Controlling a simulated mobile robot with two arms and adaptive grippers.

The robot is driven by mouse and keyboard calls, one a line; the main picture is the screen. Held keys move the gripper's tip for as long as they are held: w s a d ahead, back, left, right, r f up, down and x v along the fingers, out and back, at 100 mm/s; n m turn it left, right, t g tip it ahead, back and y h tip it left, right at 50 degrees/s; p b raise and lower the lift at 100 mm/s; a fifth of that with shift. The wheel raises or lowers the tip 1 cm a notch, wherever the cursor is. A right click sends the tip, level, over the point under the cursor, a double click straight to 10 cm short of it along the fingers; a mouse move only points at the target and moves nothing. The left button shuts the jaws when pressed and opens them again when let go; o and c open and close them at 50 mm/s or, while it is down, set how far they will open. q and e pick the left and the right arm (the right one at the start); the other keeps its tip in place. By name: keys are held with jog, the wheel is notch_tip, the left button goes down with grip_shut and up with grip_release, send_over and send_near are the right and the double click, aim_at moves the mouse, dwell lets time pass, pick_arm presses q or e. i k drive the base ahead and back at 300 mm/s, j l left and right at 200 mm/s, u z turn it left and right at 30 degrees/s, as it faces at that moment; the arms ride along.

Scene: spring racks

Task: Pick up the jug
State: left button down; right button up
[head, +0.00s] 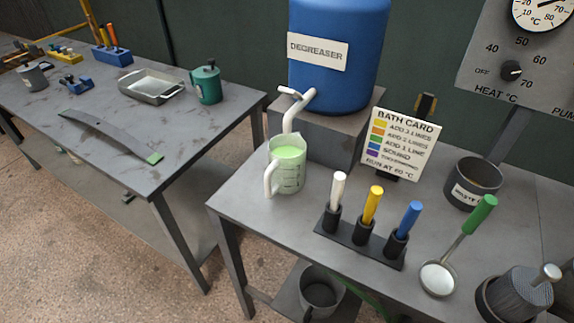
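The jug (290,172) is clear with graduation marks and a white handle (269,178) on its left side. It stands upright on the near grey table, close to the left edge, and holds pale green liquid (287,149). It is below the white tap (293,104) of the blue degreaser drum (338,52). Neither of my grippers shows in the head view.
A rack (360,240) with white, yellow and blue-handled tools stands right of the jug. A bath card (397,143), a dark pot (474,182) and a green-handled ladle (440,276) are farther right. Another table (95,127) stands left, across a gap.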

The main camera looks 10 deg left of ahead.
aim_at(285, 173)
jog(key=k+l, duration=0.15)
jog(key=l, duration=0.2)
jog(key=k+l, duration=0.1)
jog(key=l, duration=0.3)
jog(key=k+l, duration=0.15)
jog(key=l, duration=0.2)
jog(key=k+l, duration=0.1)
jog(key=l, duration=0.3)
jog(key=k+l+u, duration=0.1)
jog(key=l, duration=0.25)
jog(key=k, duration=0.05)
